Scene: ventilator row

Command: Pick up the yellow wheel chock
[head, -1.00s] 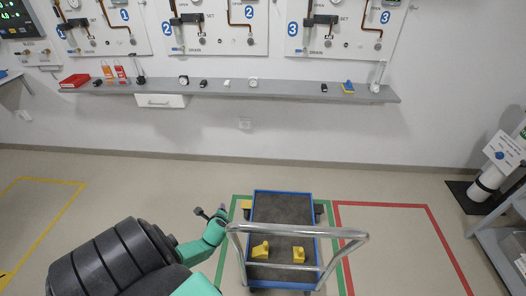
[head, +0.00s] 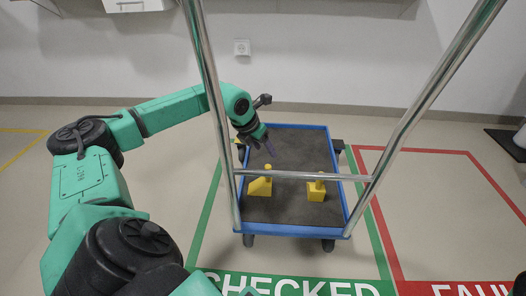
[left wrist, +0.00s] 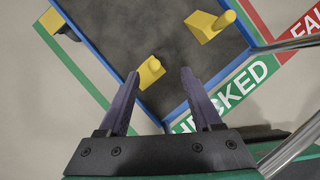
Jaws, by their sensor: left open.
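Two yellow chocks rest on the dark deck of the blue-edged cart (head: 292,128). My left gripper (head: 269,147) is open and empty above the deck, beyond the left chock in the head view. In the left wrist view its fingers (left wrist: 160,73) point down at the deck, with one chock (left wrist: 150,72) showing between and beyond the tips. The other chock (left wrist: 205,26) lies farther right. My right gripper is not in view.
The cart's metal handle (head: 300,176) rises between me and the deck. Another yellow piece (left wrist: 57,24) sits outside the cart's edge. Green and red floor outlines (head: 455,153) surround the cart area. Open floor lies left of the cart.

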